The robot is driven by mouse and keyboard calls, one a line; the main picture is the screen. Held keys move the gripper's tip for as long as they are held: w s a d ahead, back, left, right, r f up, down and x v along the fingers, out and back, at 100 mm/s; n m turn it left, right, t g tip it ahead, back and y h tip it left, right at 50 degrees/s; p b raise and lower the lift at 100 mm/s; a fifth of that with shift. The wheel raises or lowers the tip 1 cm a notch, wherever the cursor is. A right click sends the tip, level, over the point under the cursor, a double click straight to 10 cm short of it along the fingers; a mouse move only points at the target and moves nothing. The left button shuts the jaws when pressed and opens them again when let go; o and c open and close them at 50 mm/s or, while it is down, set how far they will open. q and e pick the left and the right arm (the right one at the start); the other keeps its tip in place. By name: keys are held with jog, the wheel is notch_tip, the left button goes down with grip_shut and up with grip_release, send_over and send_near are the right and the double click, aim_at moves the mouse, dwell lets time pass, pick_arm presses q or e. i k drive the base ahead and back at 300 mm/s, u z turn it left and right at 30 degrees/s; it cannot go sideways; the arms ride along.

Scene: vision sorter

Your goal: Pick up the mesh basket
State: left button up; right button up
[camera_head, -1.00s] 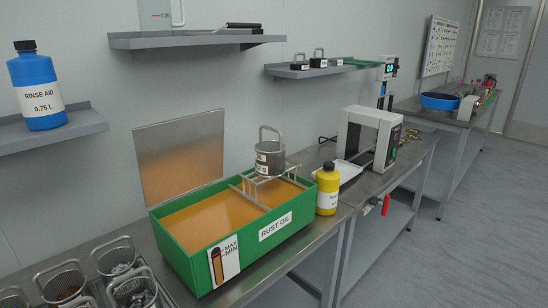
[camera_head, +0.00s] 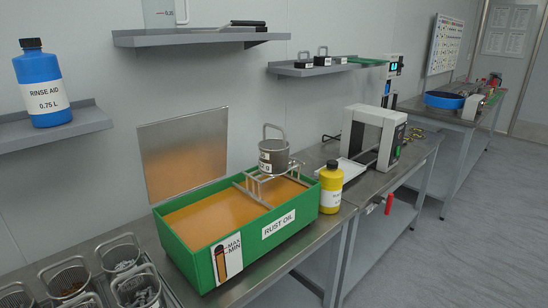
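A grey mesh basket (camera_head: 273,157) with an upright wire handle and a white label stands on a metal rack (camera_head: 262,185) over the green rust oil tank (camera_head: 285,237). The tank holds orange-brown oil and its metal lid stands open behind it. Several more mesh baskets with handles, such as one holding grey parts (camera_head: 121,256), stand at the lower left; some are cut off by the frame edge. Neither of my grippers shows in the head view.
A yellow bottle (camera_head: 331,188) stands close to the tank's right end. A white frame-shaped machine (camera_head: 374,137) stands farther right on the bench. A blue rinse aid bottle (camera_head: 41,84) is on the left wall shelf. Floor at the right is clear.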

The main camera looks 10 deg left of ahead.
aim_at(273, 160)
jog(key=z, duration=1.15)
jog(key=i, duration=1.65)
jog(key=u, duration=3.35)
